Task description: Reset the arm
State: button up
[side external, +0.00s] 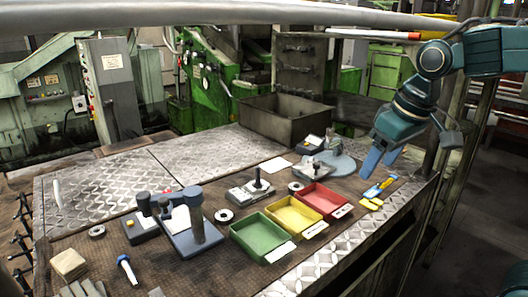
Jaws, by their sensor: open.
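My gripper (381,160) is at the right of the workbench, above its right end. Its two blue fingers point down and are apart, with nothing seen between them. Below it on the bench lies a small blue and yellow tool (377,190). The gripper appears to hang above this tool without touching it.
Green (258,236), yellow (292,216) and red (324,200) trays stand in a row near the front edge. A blue-grey stand device (197,226) is left of them. A grey metal bin (285,119) is at the back. A large pipe (230,12) crosses the top foreground.

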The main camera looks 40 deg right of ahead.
jog(key=s+f+t, duration=0.2)
jog(key=s, duration=0.9)
jog(key=shift+s+a+f+n, duration=0.15)
jog(key=shift+a+f+n, duration=0.15)
jog(key=shift+a+f, duration=0.1)
dwell(0.4)
jog(key=w+d+r+m, duration=0.2)
jog(key=w, duration=0.7)
jog(key=w+d+r+m, duration=0.1)
jog(key=w+r, duration=0.1)
jog(key=w, duration=0.6)
jog(key=w+d+f+g, duration=0.1)
jog(key=w+f+g, duration=0.1)
jog(key=w, duration=0.7)
jog(key=w+d+f+g, duration=0.1)
jog(key=w+f+g, duration=0.2)
jog(key=w, duration=0.7)
jog(key=shift+w+d+f+g, duration=0.2)
jog(key=shift+f+g, duration=0.1)
jog(key=shift+f, duration=0.15)
